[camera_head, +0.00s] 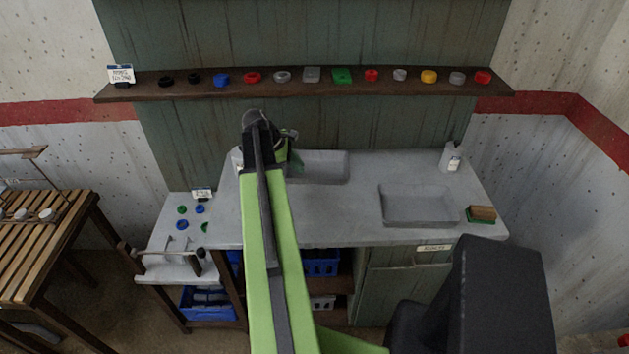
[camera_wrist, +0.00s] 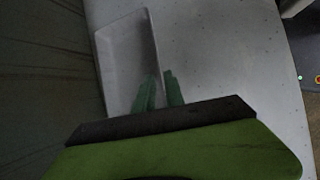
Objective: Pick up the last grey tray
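Two shallow grey trays are on the pale grey counter in the head view. One tray (camera_head: 325,167) is at the back, partly hidden by my arm; the other tray (camera_head: 418,205) is nearer, to the right. My gripper (camera_head: 290,158) is at the left end of the back tray, mostly hidden behind my wrist. In the wrist view a grey tray (camera_wrist: 122,50) lies ahead of my gripper (camera_wrist: 160,78). Its two green fingers stand a little apart, one over the tray's inside and one over the counter outside, with the side wall between them. I cannot tell whether they touch it.
A wooden shelf (camera_head: 300,89) with several coloured caps runs along the back wall. A white bottle (camera_head: 450,157) and a sponge (camera_head: 482,213) are on the counter's right. A lower side table (camera_head: 186,240) with small pieces and a slatted bench (camera_head: 45,235) stand left.

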